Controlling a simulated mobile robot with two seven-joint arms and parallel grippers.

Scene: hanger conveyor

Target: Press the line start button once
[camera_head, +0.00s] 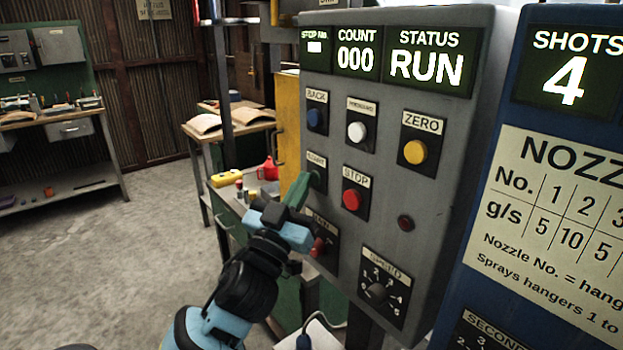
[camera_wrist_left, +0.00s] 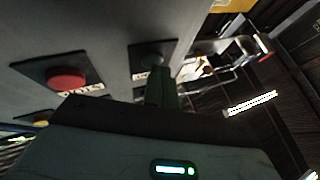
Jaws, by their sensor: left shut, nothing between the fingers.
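The grey control panel (camera_head: 385,150) fills the middle of the head view, with its STATUS display (camera_head: 427,66) reading RUN and its count display at 000. The START button (camera_head: 316,178) is a dark green button under the START label, partly covered by my fingers. My left gripper (camera_head: 300,189) is shut and empty, with its green fingertips at the START button. In the left wrist view the fingers (camera_wrist_left: 163,92) point at the dark START button (camera_wrist_left: 152,60); I cannot tell whether they touch it. My right gripper is not in view.
The red STOP button (camera_head: 351,199) sits just right of START, and also shows in the left wrist view (camera_wrist_left: 67,79). Blue, white and yellow buttons are above. A SPEED knob (camera_head: 377,292) is below. A blue nozzle panel (camera_head: 560,200) stands at the right.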

